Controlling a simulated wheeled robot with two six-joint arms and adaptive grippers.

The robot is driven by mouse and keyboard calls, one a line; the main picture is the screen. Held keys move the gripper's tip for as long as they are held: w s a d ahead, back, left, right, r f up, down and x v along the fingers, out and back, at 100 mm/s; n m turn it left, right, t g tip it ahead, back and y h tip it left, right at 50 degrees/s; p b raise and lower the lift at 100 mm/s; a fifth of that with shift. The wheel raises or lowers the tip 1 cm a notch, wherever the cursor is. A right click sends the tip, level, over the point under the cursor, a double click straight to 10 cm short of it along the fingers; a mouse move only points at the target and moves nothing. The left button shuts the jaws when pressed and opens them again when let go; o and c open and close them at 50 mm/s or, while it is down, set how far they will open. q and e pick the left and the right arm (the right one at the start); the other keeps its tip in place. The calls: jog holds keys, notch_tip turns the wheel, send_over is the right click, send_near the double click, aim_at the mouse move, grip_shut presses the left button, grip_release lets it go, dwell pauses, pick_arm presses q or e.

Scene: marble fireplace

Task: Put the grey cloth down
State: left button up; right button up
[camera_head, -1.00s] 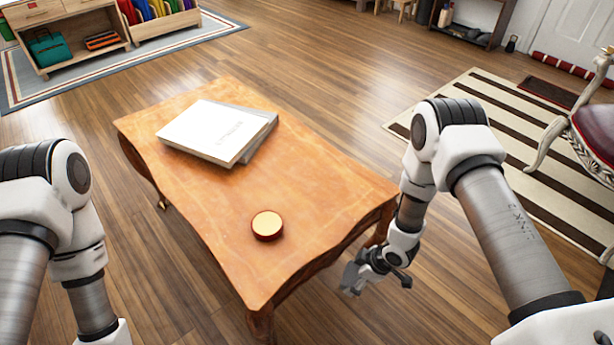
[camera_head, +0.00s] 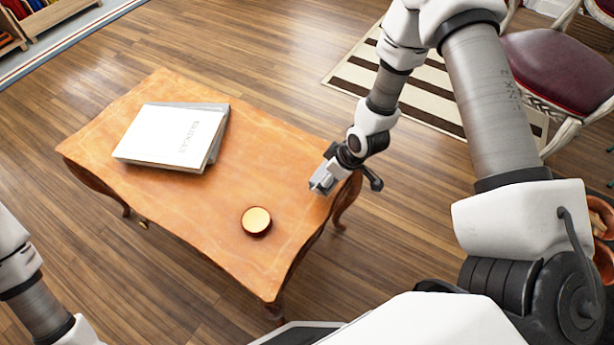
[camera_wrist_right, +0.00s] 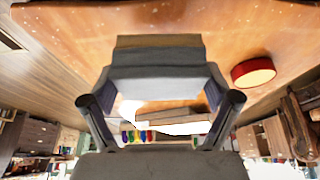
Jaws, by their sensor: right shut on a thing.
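My right gripper (camera_head: 328,176) is shut on the grey cloth (camera_head: 318,183), at the right end of the wooden table (camera_head: 215,215). In the right wrist view the cloth (camera_wrist_right: 155,84) is a folded grey block between the two fingers (camera_wrist_right: 158,108), with the orange tabletop behind it. I cannot tell whether the cloth touches the tabletop. My left arm shows at the lower left of the head view, but its gripper is out of view.
A round red tin with a gold lid (camera_head: 256,221) stands near the table's front right; it also shows in the wrist view (camera_wrist_right: 254,72). Two stacked books (camera_head: 172,136) lie toward the left. The tabletop between is clear. A red-seated chair (camera_head: 560,70) stands at right.

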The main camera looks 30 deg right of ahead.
jog(key=w, duration=0.2)
jog(key=w+a, duration=0.2)
jog(key=w, duration=0.1)
jog(key=shift+w+a+f, duration=0.25)
jog(key=shift+w, duration=0.05)
notch_tip(320, 180, down, 4)
jog(key=shift+w+r+b, duration=0.1)
jog(key=shift+r+b, duration=0.1)
jog(key=shift+b, duration=0.2)
jog(key=shift+f, duration=0.1)
jog(key=o, duration=1)
jog(key=shift+c, duration=0.2)
